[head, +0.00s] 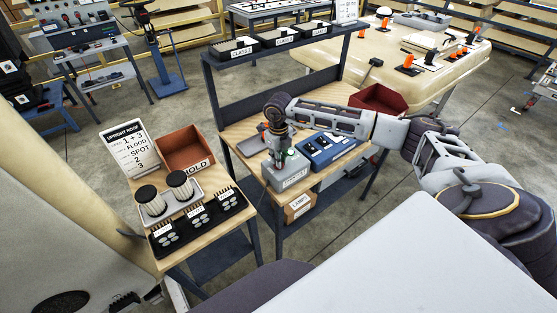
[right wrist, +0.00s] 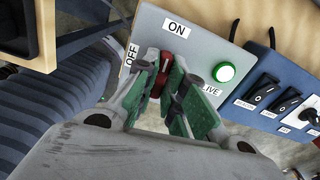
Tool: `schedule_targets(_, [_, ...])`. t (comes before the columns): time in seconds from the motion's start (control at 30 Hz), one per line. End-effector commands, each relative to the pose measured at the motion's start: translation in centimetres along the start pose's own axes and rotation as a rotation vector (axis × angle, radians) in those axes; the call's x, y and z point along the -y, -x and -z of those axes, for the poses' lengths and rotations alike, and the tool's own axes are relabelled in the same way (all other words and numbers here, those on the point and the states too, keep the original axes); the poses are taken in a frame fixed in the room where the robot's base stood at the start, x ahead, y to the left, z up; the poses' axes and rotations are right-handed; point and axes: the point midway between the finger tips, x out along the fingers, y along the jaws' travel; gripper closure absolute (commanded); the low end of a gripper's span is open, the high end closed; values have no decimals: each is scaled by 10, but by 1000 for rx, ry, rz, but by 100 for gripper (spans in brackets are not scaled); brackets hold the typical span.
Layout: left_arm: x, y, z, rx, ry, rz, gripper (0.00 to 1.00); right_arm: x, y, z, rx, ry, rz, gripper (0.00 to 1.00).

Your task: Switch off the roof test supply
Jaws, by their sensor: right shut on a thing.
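The roof test supply is a grey box (head: 287,174) on the wooden bench in the head view. In the right wrist view its top panel (right wrist: 218,42) carries labels ON, OFF and LIVE, and a round green lamp (right wrist: 224,72) that looks lit. A red knob (right wrist: 165,62) sits between the ON and OFF labels; the fingers partly hide it, and I cannot tell exactly where it points. My right gripper (right wrist: 165,88) is shut on the red knob, its green-padded fingers on either side. In the head view the right gripper (head: 277,150) points down over the box. My left gripper is not in view.
A blue switch panel (head: 328,150) stands just right of the box. A red bin (head: 378,99) is at the bench's right end. A shelf rail (head: 285,50) rises behind the bench.

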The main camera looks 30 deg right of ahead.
Motion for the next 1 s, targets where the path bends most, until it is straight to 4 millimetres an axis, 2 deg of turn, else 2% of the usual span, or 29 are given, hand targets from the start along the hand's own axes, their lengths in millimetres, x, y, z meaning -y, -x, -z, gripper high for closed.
schedule_targets(1.0, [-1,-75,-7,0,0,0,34,1,-2,-2,6,699,3,100])
